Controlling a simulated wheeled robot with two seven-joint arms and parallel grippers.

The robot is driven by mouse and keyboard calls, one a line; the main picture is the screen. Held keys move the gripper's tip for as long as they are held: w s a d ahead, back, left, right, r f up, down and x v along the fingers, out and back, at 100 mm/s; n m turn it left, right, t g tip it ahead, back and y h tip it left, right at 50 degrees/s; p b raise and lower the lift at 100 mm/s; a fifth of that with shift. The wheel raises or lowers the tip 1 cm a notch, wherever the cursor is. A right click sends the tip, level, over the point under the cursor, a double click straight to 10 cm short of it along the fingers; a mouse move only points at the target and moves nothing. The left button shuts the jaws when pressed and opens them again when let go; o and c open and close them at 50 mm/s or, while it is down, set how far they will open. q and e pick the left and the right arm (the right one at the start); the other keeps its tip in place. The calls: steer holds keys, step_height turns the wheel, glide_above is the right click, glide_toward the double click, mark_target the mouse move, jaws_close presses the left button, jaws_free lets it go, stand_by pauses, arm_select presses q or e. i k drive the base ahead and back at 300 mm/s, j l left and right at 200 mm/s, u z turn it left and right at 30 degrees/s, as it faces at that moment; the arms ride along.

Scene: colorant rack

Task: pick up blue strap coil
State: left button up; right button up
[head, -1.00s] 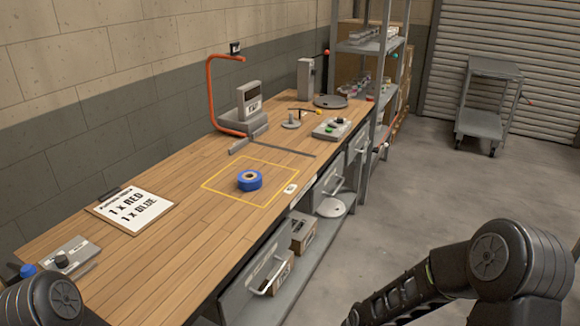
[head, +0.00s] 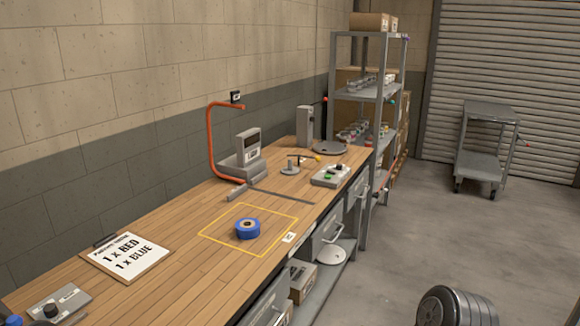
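The blue strap coil (head: 248,229) lies flat on the wooden workbench (head: 175,250), inside a yellow outlined square. It is a blue ring with a pale core. Neither of my grippers shows in the head view.
A clipboard (head: 127,256) reading 1 x RED, 1 x BLUE lies left of the square. A grey scale-like device (head: 247,160) and an orange curved pipe (head: 212,150) stand behind it. A shelf rack (head: 368,92) and a cart (head: 483,150) stand farther back.

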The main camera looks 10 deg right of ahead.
mark_target(248, 228)
steer(key=i+l+u, duration=0.1)
steer(key=i+l, duration=0.85)
steer(key=i+l+u, duration=0.15)
steer(key=i+l, duration=0.3)
steer(key=l, duration=0.2)
steer(key=i+l, duration=0.4)
steer(key=l, duration=0.2)
steer(key=l+u, duration=0.3)
steer(key=l, duration=0.2)
